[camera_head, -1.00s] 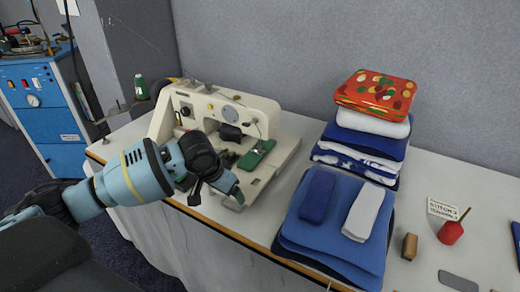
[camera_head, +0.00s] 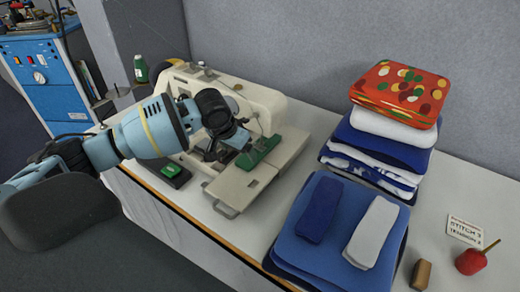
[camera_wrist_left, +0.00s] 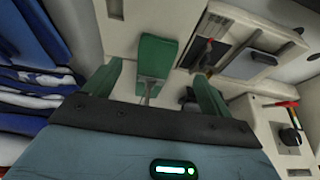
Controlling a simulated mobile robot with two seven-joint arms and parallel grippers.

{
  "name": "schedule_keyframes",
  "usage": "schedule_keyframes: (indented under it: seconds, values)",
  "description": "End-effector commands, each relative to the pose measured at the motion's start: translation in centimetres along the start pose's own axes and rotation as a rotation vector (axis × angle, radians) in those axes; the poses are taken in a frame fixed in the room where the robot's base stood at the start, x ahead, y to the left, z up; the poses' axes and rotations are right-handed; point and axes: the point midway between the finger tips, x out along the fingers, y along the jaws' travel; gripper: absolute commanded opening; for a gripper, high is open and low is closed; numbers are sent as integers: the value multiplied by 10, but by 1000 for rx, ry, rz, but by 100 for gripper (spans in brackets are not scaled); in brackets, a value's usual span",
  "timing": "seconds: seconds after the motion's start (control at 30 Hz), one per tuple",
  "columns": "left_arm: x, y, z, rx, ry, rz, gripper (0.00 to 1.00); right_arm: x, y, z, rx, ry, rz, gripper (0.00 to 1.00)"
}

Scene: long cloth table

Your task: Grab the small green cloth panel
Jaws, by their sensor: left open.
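The small green cloth panel (camera_head: 262,149) lies on the pale bed of the sewing machine (camera_head: 243,187), beneath the needle area. My left gripper (camera_head: 246,146) reaches in from the left over the machine, right by the panel, and partly hides it. In the left wrist view the panel (camera_wrist_left: 156,56) shows between the two green fingers of my left gripper (camera_wrist_left: 159,76). The fingers are spread, with a visible gap on both sides of the panel, and nothing is held. My right gripper is not in view.
Folded blue cloths (camera_head: 335,240) lie right of the machine, with a stack of folded fabrics (camera_head: 378,130) behind. A dark box with a green top (camera_head: 171,171) sits at the table's front edge. A red pincushion-like item (camera_head: 470,262) and a small card (camera_head: 464,231) are at far right.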

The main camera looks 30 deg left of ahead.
Motion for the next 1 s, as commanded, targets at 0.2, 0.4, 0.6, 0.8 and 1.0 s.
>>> schedule_keyframes:
  seconds: [0.2, 0.4, 0.6, 0.8, 1.0]
  values:
    - [8, 1, 1, 1, -1, 0, 84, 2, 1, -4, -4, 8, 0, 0]
    - [34, 4, 5, 1, -2, -1, 84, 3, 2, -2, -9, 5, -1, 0]
    - [54, 4, 5, 1, 0, 0, 84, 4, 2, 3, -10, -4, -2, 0]
    - [56, 4, 4, 2, 2, 0, 84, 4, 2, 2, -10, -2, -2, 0]
    - [55, 4, 4, 2, 2, 0, 67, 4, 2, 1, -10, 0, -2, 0]
